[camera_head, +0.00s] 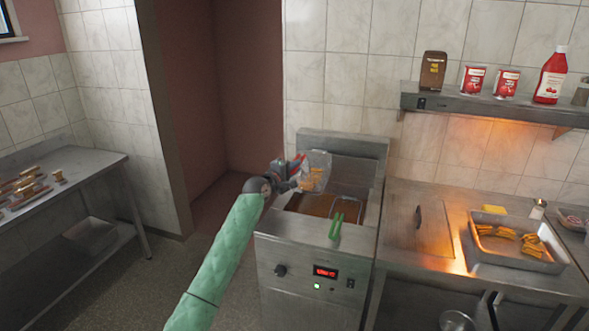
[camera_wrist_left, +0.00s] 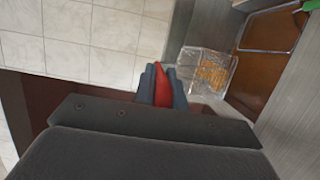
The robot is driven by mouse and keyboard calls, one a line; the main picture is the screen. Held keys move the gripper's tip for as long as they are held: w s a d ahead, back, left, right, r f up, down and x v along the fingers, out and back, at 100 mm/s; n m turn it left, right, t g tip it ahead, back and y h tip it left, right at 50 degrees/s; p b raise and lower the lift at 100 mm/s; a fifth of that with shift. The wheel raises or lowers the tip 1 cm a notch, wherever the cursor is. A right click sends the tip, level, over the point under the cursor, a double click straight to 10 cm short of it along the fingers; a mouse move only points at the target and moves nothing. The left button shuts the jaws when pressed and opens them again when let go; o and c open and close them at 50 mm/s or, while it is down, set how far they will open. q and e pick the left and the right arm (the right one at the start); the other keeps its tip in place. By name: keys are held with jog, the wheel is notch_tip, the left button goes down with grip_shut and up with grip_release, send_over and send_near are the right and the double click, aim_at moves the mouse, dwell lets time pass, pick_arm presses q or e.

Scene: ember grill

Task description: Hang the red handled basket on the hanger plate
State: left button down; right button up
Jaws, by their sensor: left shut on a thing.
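The red handled basket (camera_head: 318,166) is a wire basket with golden fries in it, held above the left side of the fryer. It also shows in the left wrist view (camera_wrist_left: 207,70), tilted in that picture. My left gripper (camera_head: 292,176) is shut on its red handle (camera_wrist_left: 161,84), with the fingers on both sides of it. The hanger plate seems to be the upright metal panel (camera_head: 362,146) at the back of the fryer; the basket partly covers it, and I see no contact for certain. My right gripper is not in view.
A green handled basket (camera_head: 337,226) sits in the right side of the fryer (camera_head: 264,229), with brown oil beside it. A counter with a tray of food (camera_head: 515,262) is at the right. A shelf (camera_head: 480,108) holds cans and bottles. A steel table (camera_head: 88,170) stands at the left.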

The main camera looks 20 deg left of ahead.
pick_arm(q)
jog(key=shift+f, duration=0.4)
jog(key=c, duration=1.4)
grip_release()
jog(key=shift+o, duration=0.2)
jog(key=shift+f, duration=0.1)
